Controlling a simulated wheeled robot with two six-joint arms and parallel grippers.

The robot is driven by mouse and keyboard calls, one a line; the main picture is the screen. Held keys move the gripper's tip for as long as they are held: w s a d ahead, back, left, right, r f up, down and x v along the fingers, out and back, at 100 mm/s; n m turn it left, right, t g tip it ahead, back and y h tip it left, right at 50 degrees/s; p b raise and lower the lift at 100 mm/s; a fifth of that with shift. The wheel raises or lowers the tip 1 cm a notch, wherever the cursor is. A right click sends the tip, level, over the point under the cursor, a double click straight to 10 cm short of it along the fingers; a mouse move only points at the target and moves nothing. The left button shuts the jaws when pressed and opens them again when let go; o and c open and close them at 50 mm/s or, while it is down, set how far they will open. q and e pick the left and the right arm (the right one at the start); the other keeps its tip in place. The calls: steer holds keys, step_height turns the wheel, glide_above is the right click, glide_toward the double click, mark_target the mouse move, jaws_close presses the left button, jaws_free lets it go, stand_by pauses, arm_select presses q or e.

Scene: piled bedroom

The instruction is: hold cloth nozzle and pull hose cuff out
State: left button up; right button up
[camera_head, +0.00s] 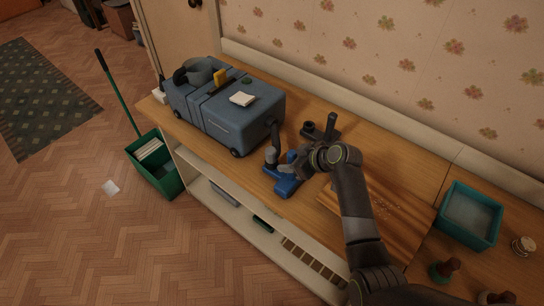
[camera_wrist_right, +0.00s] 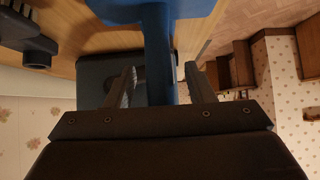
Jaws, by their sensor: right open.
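A blue nozzle (camera_head: 287,187) lies on the wooden bench top, in front of a blue-grey machine (camera_head: 225,118) with small dark wheels. In the right wrist view the blue nozzle (camera_wrist_right: 157,45) has a neck running down between my fingers. My right gripper (camera_head: 292,170) is at the nozzle; its fingers (camera_wrist_right: 160,88) are open, one on each side of the neck, with gaps showing. The exact joint is too small to tell. My left gripper is out of view.
A dark attachment (camera_head: 322,128) lies on the bench behind my right gripper. A teal tub (camera_head: 469,215) and small bottles stand at the right. A lighter board (camera_head: 395,215) with crumbs lies beside my arm. A green bucket (camera_head: 154,175) stands on the floor at left.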

mark_target(290, 150)
steer(key=shift+v, duration=2.4)
steer(key=w+a+r+g+h, duration=0.1)
steer(key=g+h, duration=0.1)
steer(key=w+a+r+g+h, duration=0.1)
steer(key=a+h, duration=0.1)
steer(key=shift+w+r+n+g, duration=0.3)
steer(key=shift+g, duration=0.1)
step_height(290, 150, up, 5)
steer(key=g+h, duration=0.1)
steer(key=h, duration=0.1)
steer(key=g+h, duration=0.1)
steer(key=shift+s+a+f+h, duration=0.15)
steer(key=shift+h, duration=0.25)
step_height(290, 150, down, 12)
steer(key=shift+r, duration=0.1)
steer(key=c, duration=0.8)
